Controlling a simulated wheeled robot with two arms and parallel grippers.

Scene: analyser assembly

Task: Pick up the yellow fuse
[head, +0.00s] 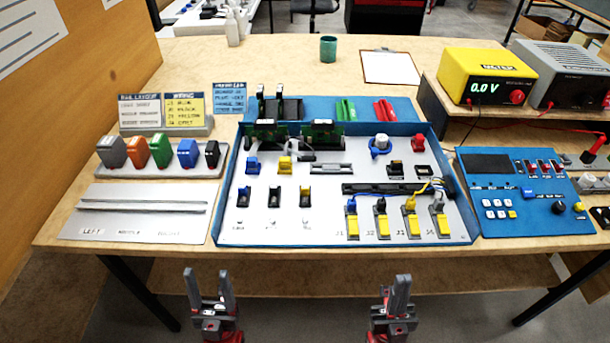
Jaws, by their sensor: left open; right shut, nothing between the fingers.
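The small yellow fuse (285,164) stands in the left half of the blue-edged tray (330,238), to the right of a similar blue piece (252,163). My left gripper (208,281) is open and empty in front of the table's near edge, well short of the fuse. My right gripper (398,283) is shut and empty, also in front of the table edge and further right. Nothing covers the fuse.
Black holders (274,198) stand in front of the fuse, and green boards (322,133) rise behind it. Yellow-fronted connectors (382,228) with wires fill the tray's front right. A rack of coloured modules (161,150) is left; a blue control panel (520,215) is right.

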